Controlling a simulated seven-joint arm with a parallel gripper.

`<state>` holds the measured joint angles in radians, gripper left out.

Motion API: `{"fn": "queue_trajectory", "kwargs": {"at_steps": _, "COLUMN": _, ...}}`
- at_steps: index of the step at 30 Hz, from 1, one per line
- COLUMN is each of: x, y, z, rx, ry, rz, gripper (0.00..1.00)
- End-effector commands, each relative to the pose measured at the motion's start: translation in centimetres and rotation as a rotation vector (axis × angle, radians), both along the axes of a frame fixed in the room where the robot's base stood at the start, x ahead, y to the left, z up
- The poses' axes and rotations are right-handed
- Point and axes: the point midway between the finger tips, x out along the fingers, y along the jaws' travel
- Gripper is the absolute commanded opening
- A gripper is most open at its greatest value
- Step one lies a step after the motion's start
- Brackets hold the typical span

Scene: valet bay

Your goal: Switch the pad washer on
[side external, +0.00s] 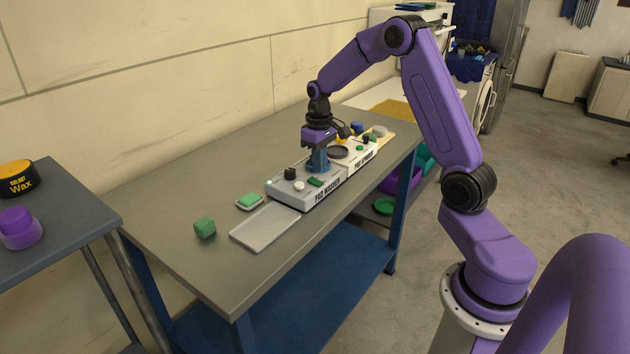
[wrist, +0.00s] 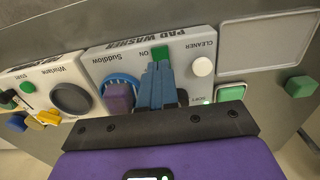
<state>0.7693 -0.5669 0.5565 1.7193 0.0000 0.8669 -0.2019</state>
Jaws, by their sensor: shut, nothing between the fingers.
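The pad washer (side external: 318,195) is a pale grey box on the bench, with its name along the front; it also shows in the wrist view (wrist: 119,63). Its green switch (wrist: 160,53), beside the word ON, shows in the side view too (side external: 316,182). It carries a white knob (wrist: 203,66), a black knob (side external: 290,173) and a round blue basin (wrist: 106,83) with a purple block (wrist: 118,97) in it. My gripper (side external: 319,170) is shut and empty, pointing down over the washer. In the wrist view its blue fingertips (wrist: 158,66) are close by the green switch; I cannot tell whether they touch.
A second pale machine (side external: 362,155) with a dark round top adjoins the washer. A green pad on a small dish (side external: 240,205), a flat grey tray (side external: 265,227) and a green cube (side external: 205,228) lie at the near end. A wall runs behind.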

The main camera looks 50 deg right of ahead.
Motion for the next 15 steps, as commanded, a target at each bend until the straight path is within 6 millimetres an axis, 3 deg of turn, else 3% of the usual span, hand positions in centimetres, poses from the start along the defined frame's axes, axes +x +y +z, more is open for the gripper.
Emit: {"fn": "queue_trajectory", "kwargs": {"at_steps": 15, "x": 0.0, "y": 0.0, "z": 3.2, "rx": 0.0, "ry": -0.001, "rz": 0.0, "gripper": 0.0}}
